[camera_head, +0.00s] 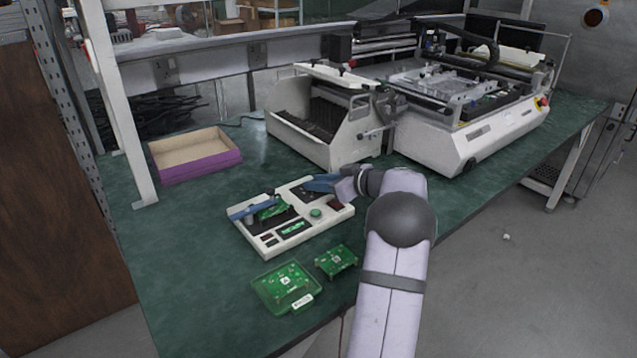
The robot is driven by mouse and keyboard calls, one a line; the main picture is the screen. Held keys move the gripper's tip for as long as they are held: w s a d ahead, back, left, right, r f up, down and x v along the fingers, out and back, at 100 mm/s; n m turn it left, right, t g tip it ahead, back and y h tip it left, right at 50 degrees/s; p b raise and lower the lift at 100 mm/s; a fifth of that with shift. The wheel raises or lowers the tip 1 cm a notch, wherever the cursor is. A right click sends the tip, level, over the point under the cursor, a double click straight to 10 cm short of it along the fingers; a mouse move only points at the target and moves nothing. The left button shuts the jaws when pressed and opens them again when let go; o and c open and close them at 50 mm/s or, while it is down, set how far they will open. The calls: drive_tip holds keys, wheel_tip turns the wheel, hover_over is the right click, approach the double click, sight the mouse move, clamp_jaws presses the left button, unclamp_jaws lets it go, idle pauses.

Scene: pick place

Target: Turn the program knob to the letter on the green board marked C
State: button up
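A white test device (290,238) lies on the green bench. A green board (272,209) sits in its left part, beside a blue bar (248,208). My gripper (310,185) has blue fingers and is over the device's back right panel. Its opening is too small to tell. Two more green boards lie in front, one in a green tray (262,290) and one bare (336,261). Their letters are too small to read.
A purple-sided open box (198,165) stands at the back left. A white machine with a lid (325,125) and a larger white machine (455,145) stand behind. A white post (125,120) rises at the left edge. The left front of the bench is clear.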

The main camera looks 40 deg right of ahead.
clamp_jaws()
